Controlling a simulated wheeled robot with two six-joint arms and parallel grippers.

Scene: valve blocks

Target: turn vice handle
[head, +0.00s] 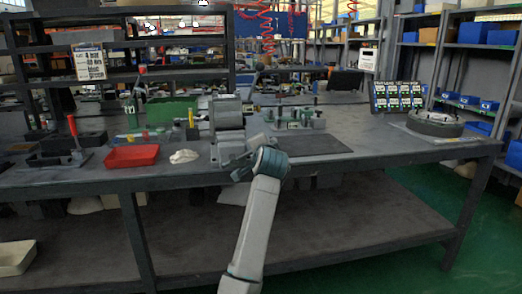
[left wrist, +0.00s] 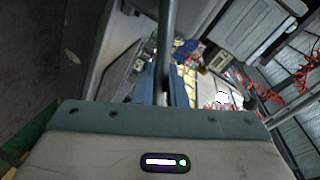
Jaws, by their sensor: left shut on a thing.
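A grey bench vice (head: 228,112) stands near the front edge of the workbench, left of the middle in the head view. My left arm reaches up from below, and my left gripper (head: 236,165) is at the vice's front, low by the bench edge. In the left wrist view, a dark upright bar (left wrist: 166,45), seemingly the vice handle, runs down to the gripper (left wrist: 165,92). The gripper is shut on it. The wrist body hides the lower part of the grip, and in the head view the handle is too small to make out. My right gripper is not in view.
The workbench (head: 345,165) carries a red tray (head: 131,156), a white cloth (head: 184,156), a green box (head: 172,112) and a red-handled tool (head: 73,135) left of the vice. A fixture (head: 296,119) and a round device (head: 435,123) stand to the right. A dark mat area lies clear.

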